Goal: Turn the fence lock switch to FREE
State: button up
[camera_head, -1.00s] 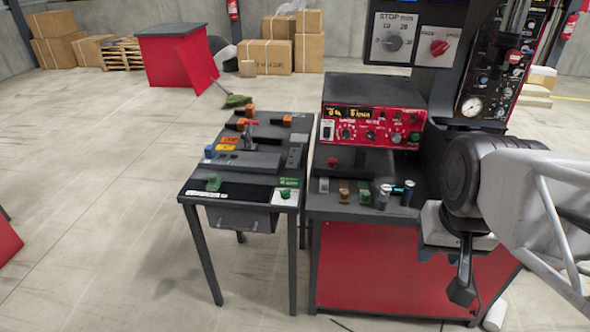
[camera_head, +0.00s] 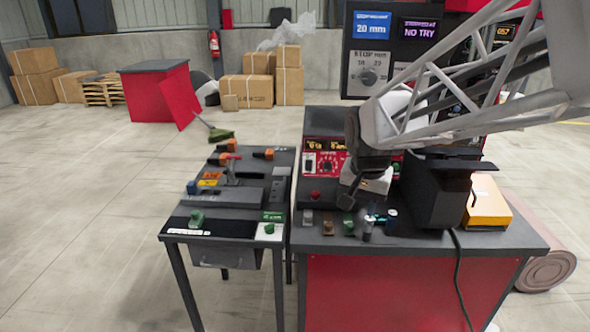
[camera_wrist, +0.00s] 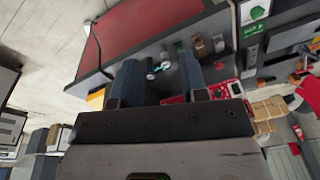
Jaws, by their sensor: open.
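No switch with a readable fence lock or FREE label shows. A grey dial (camera_head: 368,76) marked STOP mm sits on the dark upright panel (camera_head: 350,50) in the head view. My arm covers the panel to its right. My gripper (camera_head: 348,196) is above the right bench, near the red control box (camera_head: 324,146), whose right part my arm hides. Part of the red box (camera_wrist: 222,91) shows beyond the fingers.
Small coloured blocks and cylinders (camera_head: 368,228) stand along the right bench's front. A black device (camera_head: 432,195) and orange box (camera_head: 487,205) stand to the right. The left table (camera_head: 240,217) carries several parts. Screens read 20 mm and NO TRY.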

jog(key=w+a+f+m, duration=0.1)
jog(key=w+a+f, duration=0.3)
jog(key=w, duration=0.5)
jog(key=m+g, duration=0.2)
jog(key=m, duration=0.2)
send_over(269, 225)
notch_tip(269, 225, down, 18)
jog(key=shift+f, duration=0.1)
jog(key=shift+f, duration=0.1)
jog(key=shift+f, duration=3.8)
